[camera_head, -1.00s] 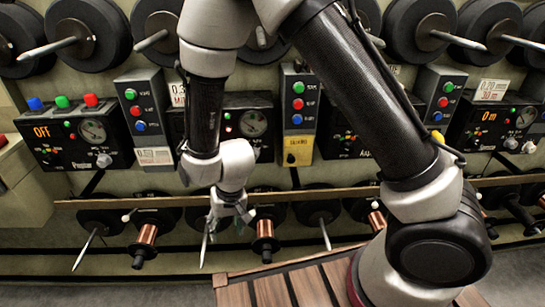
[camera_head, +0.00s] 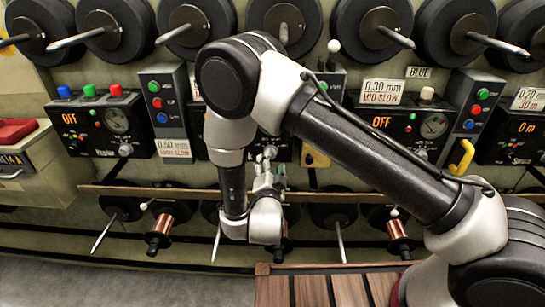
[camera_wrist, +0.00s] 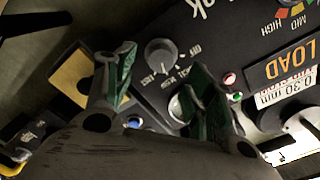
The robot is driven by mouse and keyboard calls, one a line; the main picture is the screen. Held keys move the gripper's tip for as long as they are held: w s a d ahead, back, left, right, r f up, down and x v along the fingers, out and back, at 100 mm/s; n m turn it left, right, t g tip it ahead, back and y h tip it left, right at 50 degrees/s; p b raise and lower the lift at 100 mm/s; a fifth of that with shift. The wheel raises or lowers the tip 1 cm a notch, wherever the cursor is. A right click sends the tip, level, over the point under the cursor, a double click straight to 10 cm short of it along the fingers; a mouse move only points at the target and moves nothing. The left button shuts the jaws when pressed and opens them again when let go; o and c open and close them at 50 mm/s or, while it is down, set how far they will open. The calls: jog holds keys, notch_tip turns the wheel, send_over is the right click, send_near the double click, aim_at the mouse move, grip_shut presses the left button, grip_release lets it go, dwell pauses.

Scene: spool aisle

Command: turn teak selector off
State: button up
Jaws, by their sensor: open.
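A grey selector knob (camera_wrist: 160,57) shows in the wrist view on a dark panel, with "OFF" and other small words around it. The panel's name is cut off and ends in what looks like "k", so I cannot confirm it says teak. My gripper (camera_wrist: 163,68) is open, its green-padded fingertips on either side of the knob in the picture. I cannot tell whether they touch it. In the head view my gripper (camera_head: 267,168) is raised in front of the middle panel (camera_head: 283,152), which my arm largely hides.
In the wrist view, an orange "LOAD" display (camera_wrist: 293,62), a red light (camera_wrist: 229,78), a blue button (camera_wrist: 135,122) and a yellow plate (camera_wrist: 76,78) are close by. In the head view, a wooden rail (camera_head: 130,190) runs below the panels and a slatted wooden surface (camera_head: 320,290) lies in front.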

jog(key=shift+w, duration=2.4)
jog(key=c, duration=1)
